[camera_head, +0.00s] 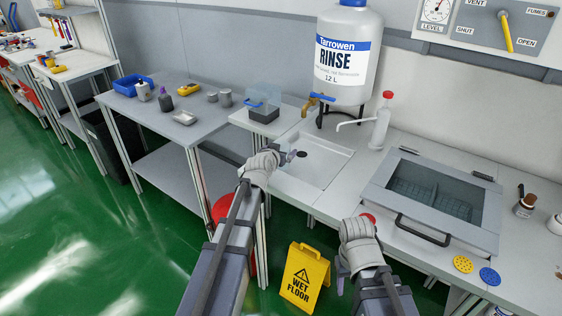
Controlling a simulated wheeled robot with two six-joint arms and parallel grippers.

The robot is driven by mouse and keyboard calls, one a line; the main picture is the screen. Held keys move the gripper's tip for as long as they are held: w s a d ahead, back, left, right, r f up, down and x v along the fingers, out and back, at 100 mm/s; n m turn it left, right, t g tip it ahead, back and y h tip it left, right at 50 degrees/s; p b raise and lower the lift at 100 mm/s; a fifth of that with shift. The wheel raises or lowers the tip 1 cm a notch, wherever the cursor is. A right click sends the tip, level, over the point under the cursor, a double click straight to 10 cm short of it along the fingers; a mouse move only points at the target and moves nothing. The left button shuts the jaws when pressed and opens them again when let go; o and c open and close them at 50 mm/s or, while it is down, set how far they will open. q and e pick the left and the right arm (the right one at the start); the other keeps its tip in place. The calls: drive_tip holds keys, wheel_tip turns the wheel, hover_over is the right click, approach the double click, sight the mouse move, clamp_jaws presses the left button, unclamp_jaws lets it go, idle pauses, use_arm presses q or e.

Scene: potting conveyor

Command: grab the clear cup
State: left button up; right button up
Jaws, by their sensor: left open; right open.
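I cannot make out a clear cup for certain. The only see-through vessel that I notice is a boxy clear container (263,97) with a dark base and a blue part, on the bench left of the sink. My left gripper (288,157) is open over the left part of the white sink (318,172), close to its dark drain. My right gripper (342,275) is open and low, in front of the counter edge and right of the yellow floor sign. Both grippers look empty, though their fingers are small and partly hidden by my own wrists.
A large rinse tank (346,62) with a tap stands behind the sink. A lidded glass-topped box (432,195) fills the right counter. A wet-floor sign (304,276) stands below. The grey left table (170,118) holds small items.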

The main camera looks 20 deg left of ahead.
use_arm(q)
drive_tip(key=c, duration=1.2)
drive_tip(key=shift+r, duration=0.2)
wheel_tip(320, 180, up, 10)
drive_tip(key=p, duration=1)
